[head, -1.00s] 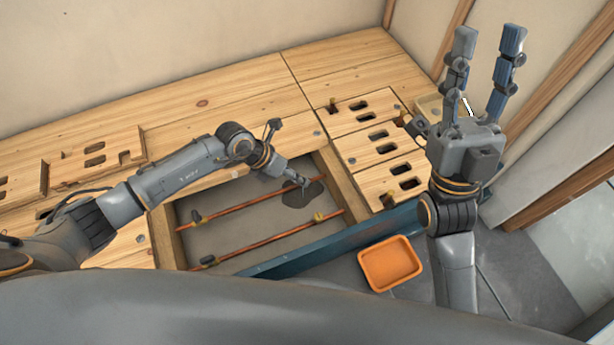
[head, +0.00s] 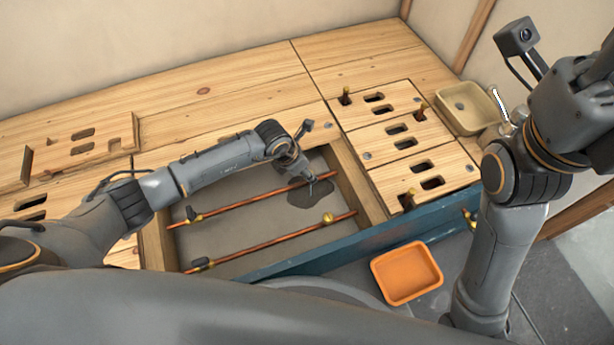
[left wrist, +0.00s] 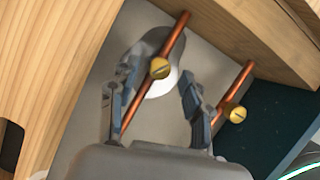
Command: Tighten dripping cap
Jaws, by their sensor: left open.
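Two copper pipes cross the sunken bay in the wooden floor, the far one (head: 265,195) and the near one (head: 275,240). A dark wet patch (head: 303,198) lies under the far pipe's right part. In the left wrist view, a slotted brass cap (left wrist: 160,68) sits on that pipe above the patch. A second brass cap (head: 327,218) is on the near pipe; it also shows in the wrist view (left wrist: 237,114). My left gripper (left wrist: 160,88) is open, its fingers either side of the first cap's line, apparently not touching it. My right gripper (head: 575,105) is at the upper right, fingertips cut off.
An orange tray (head: 406,272) stands on the grey floor in front of the blue beam (head: 375,245). Slotted wooden panels (head: 395,130) lie right of the bay, with a beige tray (head: 466,107) beyond. Wooden joists edge the bay.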

